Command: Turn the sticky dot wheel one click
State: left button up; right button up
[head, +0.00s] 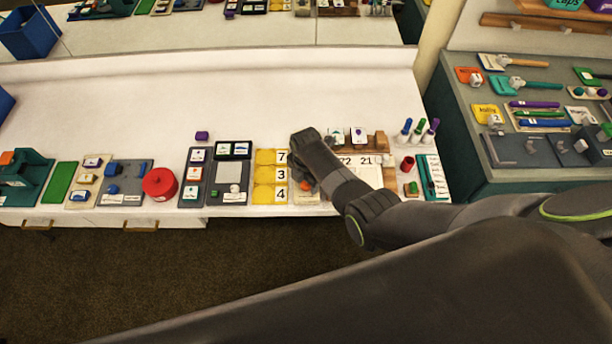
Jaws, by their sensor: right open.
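My right gripper (304,182) reaches down over the front of the white counter, right of the yellow number panel. Its jaws are open, and the wrist hides most of what lies below. A small orange-red piece (305,186) shows at the fingertips, on a pale base (308,198). It may be the sticky dot wheel, but its shape is mostly covered. I cannot tell whether the fingers touch it. A round red object (160,183) stands further left on the counter. My left gripper is not in view.
The yellow number panel (264,177) is close on the left of the gripper. A calendar stand (358,161) is close on the right, partly behind my arm. Upright markers (420,127) stand further right. The back of the counter (200,95) is clear.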

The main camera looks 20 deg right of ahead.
aim_at(306, 184)
jog(key=shift+r, duration=0.1)
jog(key=shift+r+b, duration=0.3)
jog(key=shift+r, duration=0.6)
notch_tip(306, 184, up, 15)
jog(key=b, duration=0.1)
jog(key=shift+r, duration=0.2)
